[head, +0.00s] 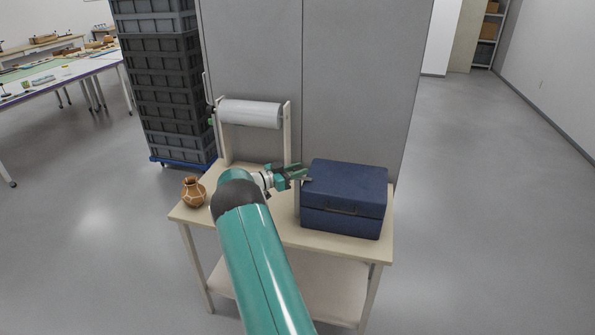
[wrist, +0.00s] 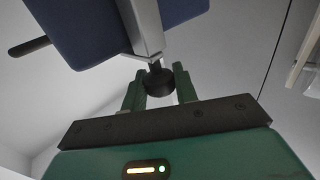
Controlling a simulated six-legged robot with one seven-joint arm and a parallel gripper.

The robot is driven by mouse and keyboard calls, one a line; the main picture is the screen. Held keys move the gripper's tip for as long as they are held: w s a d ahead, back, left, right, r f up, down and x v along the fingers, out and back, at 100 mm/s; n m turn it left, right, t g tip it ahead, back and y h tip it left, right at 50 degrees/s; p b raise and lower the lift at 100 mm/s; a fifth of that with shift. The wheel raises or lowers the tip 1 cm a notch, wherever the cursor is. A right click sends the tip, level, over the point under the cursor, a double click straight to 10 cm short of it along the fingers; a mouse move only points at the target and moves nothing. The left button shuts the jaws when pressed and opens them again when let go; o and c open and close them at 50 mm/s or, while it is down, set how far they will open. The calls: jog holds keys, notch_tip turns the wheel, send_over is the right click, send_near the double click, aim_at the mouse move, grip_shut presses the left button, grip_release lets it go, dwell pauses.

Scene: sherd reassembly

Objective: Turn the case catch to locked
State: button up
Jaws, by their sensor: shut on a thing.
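The dark blue case (head: 345,215) stands closed on the right side of a small wooden table. Its left side is met by my gripper (head: 303,172), which reaches in from the left. In the wrist view, the blue case (wrist: 80,30) has a grey metal strip carrying a dark round knob, which looks like the catch (wrist: 157,84). My gripper's green fingers (wrist: 160,88) stand on both sides of this knob and are shut on it. The catch is too small to make out in the head view. I cannot tell its turned position.
A brown pot (head: 193,191) stands at the left of the table (head: 300,237). A white roll on a wooden stand (head: 250,113) stands behind my arm. A grey partition (head: 350,80) and stacked grey crates (head: 165,80) are behind. Floor to the right is clear.

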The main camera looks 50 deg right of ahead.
dwell(0.3)
jog(key=o, duration=1)
jog(key=shift+c, duration=0.2)
jog(key=v, duration=1.3)
jog(key=shift+w+a, duration=0.2)
jog(key=shift+a, duration=0.15)
